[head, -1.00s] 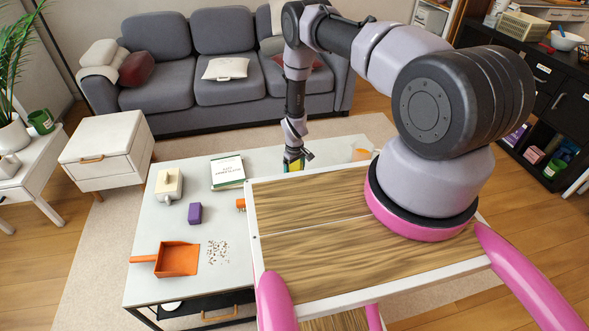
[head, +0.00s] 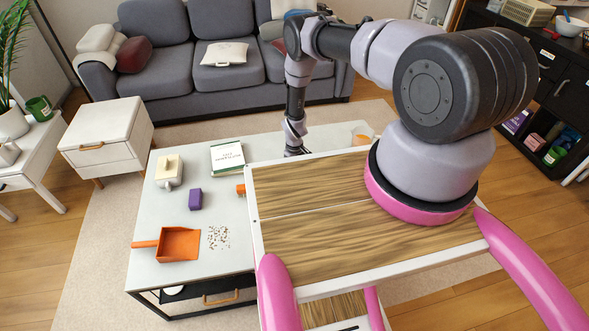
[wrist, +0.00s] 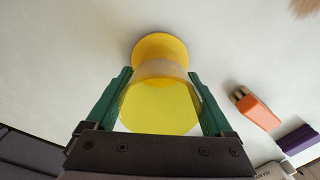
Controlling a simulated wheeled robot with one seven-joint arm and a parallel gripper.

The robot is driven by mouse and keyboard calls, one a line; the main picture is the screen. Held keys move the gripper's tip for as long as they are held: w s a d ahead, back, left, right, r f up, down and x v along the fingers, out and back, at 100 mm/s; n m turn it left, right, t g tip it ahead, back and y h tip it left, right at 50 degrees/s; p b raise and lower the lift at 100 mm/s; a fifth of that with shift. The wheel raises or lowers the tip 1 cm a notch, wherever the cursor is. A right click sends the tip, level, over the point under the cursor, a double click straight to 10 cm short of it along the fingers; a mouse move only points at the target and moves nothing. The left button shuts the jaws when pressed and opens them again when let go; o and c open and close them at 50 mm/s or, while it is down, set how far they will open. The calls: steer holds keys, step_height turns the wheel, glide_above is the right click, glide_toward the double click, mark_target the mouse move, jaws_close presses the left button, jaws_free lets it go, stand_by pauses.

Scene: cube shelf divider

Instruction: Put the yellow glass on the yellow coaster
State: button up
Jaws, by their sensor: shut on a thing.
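In the wrist view my gripper (wrist: 160,76), with two green fingers, is shut on the yellow glass (wrist: 160,106). The glass is see-through, with a finger along each side. The round yellow coaster (wrist: 160,44) lies on the pale table just beyond the glass in the picture. The glass's far edge overlaps the coaster's near part, and I cannot tell whether they touch. In the head view my fingers, the glass and the coaster are hidden behind my own wooden top.
The table (head: 150,225) also holds an orange object (wrist: 256,109), a purple block (head: 195,199), a book (head: 227,158), a teapot (head: 169,172), an orange dustpan (head: 179,243) beside crumbs (head: 218,237), and an amber mug (head: 362,135). Around the coaster the surface looks clear.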

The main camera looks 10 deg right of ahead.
steer(key=shift+f, duration=0.35)
stand_by(0.3)
steer(key=o, duration=1.3)
steer(key=shift+o, duration=0.2)
step_height(320, 180, up, 11)
steer(key=shift+f, duration=0.1)
